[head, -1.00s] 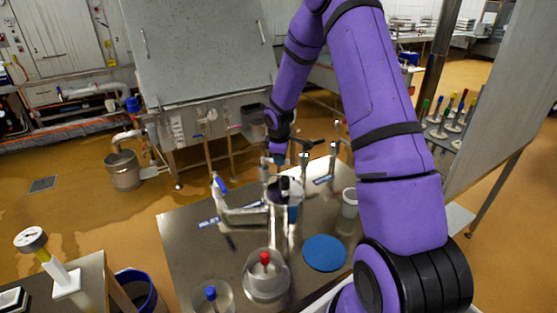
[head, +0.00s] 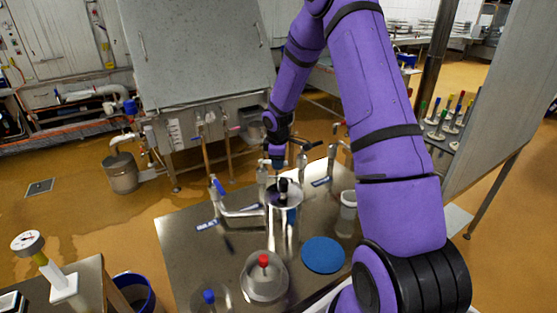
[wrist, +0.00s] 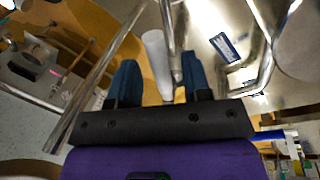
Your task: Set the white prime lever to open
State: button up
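The steel pipe assembly (head: 283,232) stands on the steel table, with valve levers around it. My gripper (head: 277,164) hangs over the far part of this assembly. In the wrist view its two blue fingers (wrist: 160,85) are apart, so it is open. A white lever-like piece (wrist: 156,55) shows between the fingertips, beside a steel rod (wrist: 171,35). I take it for the white prime lever; whether a finger touches it I cannot tell. In the head view the white lever is not clearly visible near my gripper.
A blue-handled valve (head: 218,187) stands at the assembly's left. Red-topped (head: 264,262) and blue-topped (head: 209,297) pieces, a blue disc (head: 323,255) and a white cup (head: 348,204) are at the table's near side. The table's left part (head: 185,250) is mostly clear.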

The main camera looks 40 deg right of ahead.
notch_tip(320, 180, up, 11)
jog(key=s+a, duration=0.1)
jog(key=shift+s+a+f, duration=0.2)
jog(key=shift+s, duration=0.1)
